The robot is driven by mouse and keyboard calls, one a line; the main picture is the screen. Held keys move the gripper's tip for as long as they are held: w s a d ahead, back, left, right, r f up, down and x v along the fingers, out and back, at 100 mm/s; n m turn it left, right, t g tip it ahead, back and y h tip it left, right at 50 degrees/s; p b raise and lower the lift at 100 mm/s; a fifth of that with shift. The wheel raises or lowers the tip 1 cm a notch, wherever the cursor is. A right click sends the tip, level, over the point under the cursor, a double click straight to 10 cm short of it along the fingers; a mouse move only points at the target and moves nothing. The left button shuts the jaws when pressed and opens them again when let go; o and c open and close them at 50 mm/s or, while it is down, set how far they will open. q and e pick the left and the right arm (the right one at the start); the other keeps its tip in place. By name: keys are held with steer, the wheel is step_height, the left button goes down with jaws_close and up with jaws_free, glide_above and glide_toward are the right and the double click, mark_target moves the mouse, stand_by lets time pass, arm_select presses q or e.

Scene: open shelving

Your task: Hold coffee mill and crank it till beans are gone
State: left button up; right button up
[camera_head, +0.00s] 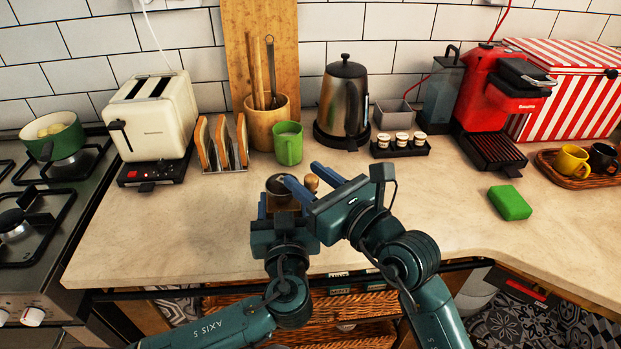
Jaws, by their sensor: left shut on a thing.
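The coffee mill (279,187) stands near the counter's front edge, with a dark domed top and a wooden body mostly hidden by my grippers. Its crank knob (311,183) is light brown wood, at the right of the dome. My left gripper (279,208) is low at the front of the mill and shut on its body. My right gripper (303,174) is above and to the right, its blue fingers spread apart. The knob shows between those fingers; I cannot tell whether they touch it. The beans are not visible.
Behind the mill stand a green cup (288,146), a toast rack (226,165) and a kettle (343,95). A toaster (155,125) is at left, a red coffee machine (490,95) at right. A green sponge (510,203) lies at right. The counter around the mill is mostly clear.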

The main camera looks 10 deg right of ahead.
steer(key=shift+s, duration=0.1)
steer(key=v, duration=1.2)
